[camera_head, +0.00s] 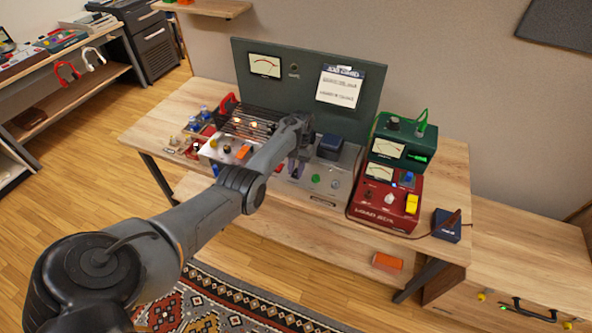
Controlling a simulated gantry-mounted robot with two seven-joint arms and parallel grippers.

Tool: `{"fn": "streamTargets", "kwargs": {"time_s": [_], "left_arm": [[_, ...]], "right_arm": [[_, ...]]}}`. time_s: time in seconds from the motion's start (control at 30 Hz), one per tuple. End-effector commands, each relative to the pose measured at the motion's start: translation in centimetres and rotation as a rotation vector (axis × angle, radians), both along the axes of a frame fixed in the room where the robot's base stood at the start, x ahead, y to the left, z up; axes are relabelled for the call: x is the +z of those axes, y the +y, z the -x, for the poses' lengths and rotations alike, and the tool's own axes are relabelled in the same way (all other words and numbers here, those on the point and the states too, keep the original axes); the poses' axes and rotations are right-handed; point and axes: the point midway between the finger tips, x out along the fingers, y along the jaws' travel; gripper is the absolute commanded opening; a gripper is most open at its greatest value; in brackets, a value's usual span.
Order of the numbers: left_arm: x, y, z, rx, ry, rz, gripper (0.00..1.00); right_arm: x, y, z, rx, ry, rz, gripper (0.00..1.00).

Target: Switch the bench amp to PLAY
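The bench amp (340,190) stands in the middle of the wooden bench, with a silver top, glowing tubes on its left part and a dark blue transformer block (330,147) at its back. A green knob (316,178) and an orange part (243,152) show on its silver surface. My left gripper (297,172) points down over the middle of the amp, left of the green knob. I cannot tell whether it touches anything or how far its fingers are apart. My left arm hides part of the amp's front. No PLAY marking is readable. My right gripper is out of view.
A dark green panel (300,95) with a meter and a paper note stands behind the amp. A small dark blue box (447,226) sits near the bench's right end. Small parts crowd the left.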

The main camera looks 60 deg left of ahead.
Motion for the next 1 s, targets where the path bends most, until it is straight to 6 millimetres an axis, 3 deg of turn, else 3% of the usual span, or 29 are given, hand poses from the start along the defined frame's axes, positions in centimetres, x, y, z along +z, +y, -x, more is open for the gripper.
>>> {"fn": "streamTargets", "kwargs": {"time_s": [0.03, 0.13, 0.53, 1.0], "left_arm": [[-0.1, 0.0, 0.0, 0.0, 0.001, 0.001, 0.36], [0.0, 0.0, 0.0, 0.0, 0.001, 0.001, 0.51], [0.7, 0.1, -0.1, 0.0, 0.0, 0.0, 0.51], [7.8, 1.2, -1.6, 0.0, -0.001, 0.001, 0.51]], "right_arm": [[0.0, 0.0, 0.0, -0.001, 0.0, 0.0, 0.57], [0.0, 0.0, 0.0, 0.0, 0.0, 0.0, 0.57], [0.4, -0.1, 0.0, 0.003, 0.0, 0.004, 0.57], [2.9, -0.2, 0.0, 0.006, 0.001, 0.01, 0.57]]}}
